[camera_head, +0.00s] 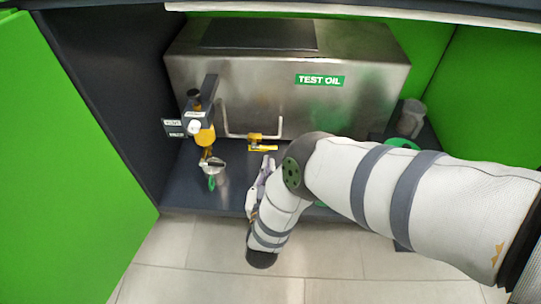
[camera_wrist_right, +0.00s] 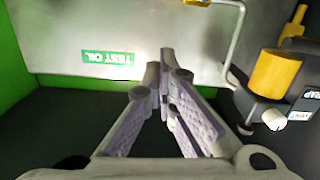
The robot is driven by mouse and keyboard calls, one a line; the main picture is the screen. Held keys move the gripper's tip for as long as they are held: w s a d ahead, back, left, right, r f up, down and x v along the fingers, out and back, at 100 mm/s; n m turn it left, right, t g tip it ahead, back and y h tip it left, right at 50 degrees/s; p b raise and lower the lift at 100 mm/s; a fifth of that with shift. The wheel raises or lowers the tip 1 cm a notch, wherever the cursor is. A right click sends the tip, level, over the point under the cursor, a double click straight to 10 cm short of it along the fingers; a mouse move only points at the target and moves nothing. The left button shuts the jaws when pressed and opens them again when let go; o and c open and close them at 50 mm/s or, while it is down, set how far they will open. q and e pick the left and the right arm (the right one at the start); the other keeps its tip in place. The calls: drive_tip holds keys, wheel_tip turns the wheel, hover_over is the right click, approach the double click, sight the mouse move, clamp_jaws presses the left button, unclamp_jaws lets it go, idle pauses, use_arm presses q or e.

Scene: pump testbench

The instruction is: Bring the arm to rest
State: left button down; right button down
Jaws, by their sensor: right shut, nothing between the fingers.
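My right arm (camera_head: 400,195) comes in from the right and bends down in front of the test oil tank. My right gripper (camera_head: 266,172) is partly hidden by my own wrist in the head view. In the wrist view its purple-padded fingers (camera_wrist_right: 165,65) are shut tip to tip with nothing between them. The metal tank (camera_head: 290,95) with the green "TEST OIL" label stands behind the gripper. In the wrist view the tank (camera_wrist_right: 60,30) and its label appear upside down. My left gripper is not in view.
A yellow-handled valve (camera_head: 262,148) sits at the tank's front. A filter with an amber bowl (camera_head: 205,135) and a small metal cup (camera_head: 214,170) are left of the gripper. A green panel (camera_head: 70,170) borders the left; tiled floor lies in front.

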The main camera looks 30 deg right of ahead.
idle(0.4)
